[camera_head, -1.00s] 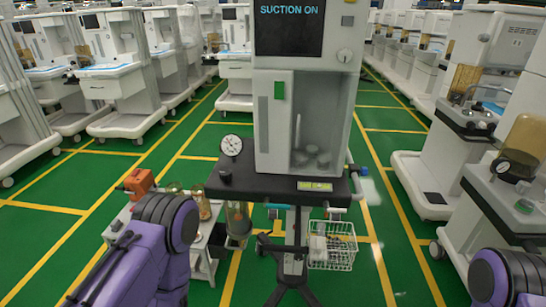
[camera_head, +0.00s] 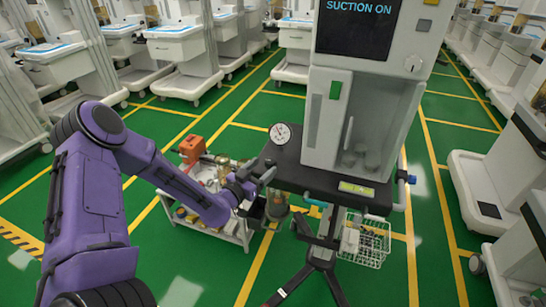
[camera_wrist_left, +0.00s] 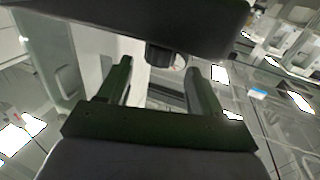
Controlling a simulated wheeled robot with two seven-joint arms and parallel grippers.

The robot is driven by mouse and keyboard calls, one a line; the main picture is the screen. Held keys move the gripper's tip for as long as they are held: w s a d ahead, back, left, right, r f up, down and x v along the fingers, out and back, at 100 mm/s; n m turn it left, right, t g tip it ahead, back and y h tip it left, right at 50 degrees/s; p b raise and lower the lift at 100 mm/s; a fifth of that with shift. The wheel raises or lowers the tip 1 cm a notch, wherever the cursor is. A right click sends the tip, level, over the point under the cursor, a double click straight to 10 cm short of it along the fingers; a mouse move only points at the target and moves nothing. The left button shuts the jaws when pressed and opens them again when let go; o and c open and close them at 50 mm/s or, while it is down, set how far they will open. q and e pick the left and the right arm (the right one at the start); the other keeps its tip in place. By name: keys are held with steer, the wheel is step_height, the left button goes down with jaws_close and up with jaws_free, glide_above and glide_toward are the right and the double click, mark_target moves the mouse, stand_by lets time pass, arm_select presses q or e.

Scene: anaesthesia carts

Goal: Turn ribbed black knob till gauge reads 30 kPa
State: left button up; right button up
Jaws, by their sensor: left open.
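The round white gauge (camera_head: 280,133) stands at the left end of the cart's black shelf (camera_head: 330,184); its needle is too small to read. My left gripper (camera_head: 262,174) is at the shelf's front left corner, below the gauge. In the left wrist view my left gripper (camera_wrist_left: 158,68) is open, one finger on each side. A short black knob (camera_wrist_left: 159,54) shows under a dark overhanging edge, between and just beyond the fingertips. I cannot tell whether a finger touches it. In the head view the knob is mostly hidden by the gripper. My right gripper is out of view.
The suction unit (camera_head: 360,110) with a screen reading SUCTION ON stands on the shelf. A low white trolley (camera_head: 208,229) with an orange box (camera_head: 192,149) stands under my left forearm. A wire basket (camera_head: 365,242) hangs below the shelf. Green floor is clear in front.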

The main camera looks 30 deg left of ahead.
mark_target(273, 158)
arm_select(q)
steer(key=w, duration=0.6)
steer(key=shift+w+d, duration=0.2)
steer(key=c, duration=1)
steer(key=shift+o, duration=0.2)
steer(key=shift+m+h, duration=0.6)
steer(key=shift+h, duration=0.3)
steer(key=shift+d, duration=0.1)
steer(key=o, duration=1)
steer(key=shift+c, duration=0.2)
steer(key=shift+s, duration=0.1)
steer(key=s+a, duration=0.2)
steer(key=s, duration=0.8)
steer(key=shift+s, duration=0.2)
